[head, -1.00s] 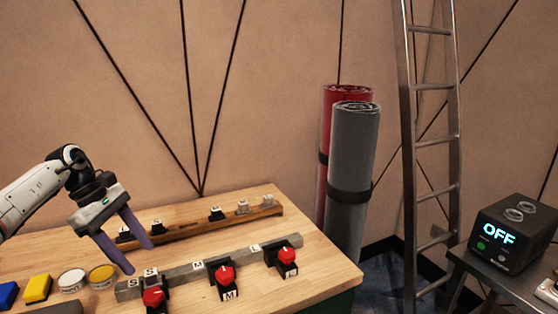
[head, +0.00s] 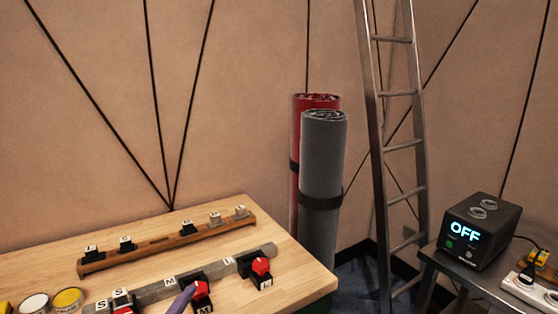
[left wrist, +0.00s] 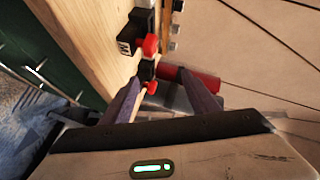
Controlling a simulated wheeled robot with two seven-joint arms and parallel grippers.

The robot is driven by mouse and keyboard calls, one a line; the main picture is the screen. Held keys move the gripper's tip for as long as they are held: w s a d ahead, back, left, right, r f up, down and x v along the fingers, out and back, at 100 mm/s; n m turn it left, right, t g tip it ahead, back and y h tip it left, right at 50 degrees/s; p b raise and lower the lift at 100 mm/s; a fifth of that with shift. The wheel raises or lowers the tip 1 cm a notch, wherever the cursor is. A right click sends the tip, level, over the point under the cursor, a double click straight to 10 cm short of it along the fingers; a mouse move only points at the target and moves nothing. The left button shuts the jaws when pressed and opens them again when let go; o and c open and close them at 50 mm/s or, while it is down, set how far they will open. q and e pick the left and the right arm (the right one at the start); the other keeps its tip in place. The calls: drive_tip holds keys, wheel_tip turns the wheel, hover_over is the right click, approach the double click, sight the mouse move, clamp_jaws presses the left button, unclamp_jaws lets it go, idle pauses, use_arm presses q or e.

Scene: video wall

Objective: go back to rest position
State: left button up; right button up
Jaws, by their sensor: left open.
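My left gripper (left wrist: 163,84) shows in the left wrist view with its two purple fingers spread and nothing held between them. In the head view only one purple fingertip shows at the bottom edge, in front of the middle red knob (head: 203,287); I cannot tell whether they touch. The rest of that arm is out of the picture. In the left wrist view, red knobs on black blocks (left wrist: 150,44) lie beyond the fingers. My right gripper is in no view.
The wooden table (head: 200,235) holds a grey rail (head: 222,269) with labelled knobs and a wooden rack (head: 170,241). Right of it stand a grey roll (head: 322,170), a red roll (head: 300,135), a ladder (head: 402,145) and a black box reading OFF (head: 481,232).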

use_arm(q)
drive_tip(key=s+a+f+n+g, duration=0.2)
drive_tip(key=s+f+n+g, duration=0.2)
drive_tip(key=s, duration=0.6)
drive_tip(key=s+a+f+n+g, duration=0.1)
drive_tip(key=s+f+n+g, duration=0.35)
drive_tip(key=s, duration=0.65)
drive_tip(key=s+a+f+n+g, duration=0.25)
drive_tip(key=s+n+g, duration=0.2)
drive_tip(key=s, duration=0.55)
drive_tip(key=w+d+f+t, duration=0.2)
drive_tip(key=d+f+t, duration=0.1)
drive_tip(key=f, duration=0.3)
drive_tip(key=w+d+f+t+h, duration=0.1)
drive_tip(key=w+d+f+t, duration=0.1)
drive_tip(key=f, duration=0.5)
drive_tip(key=shift+w+d+t, duration=0.15)
drive_tip(key=shift+d+t, duration=0.45)
drive_tip(key=shift+d, duration=0.05)
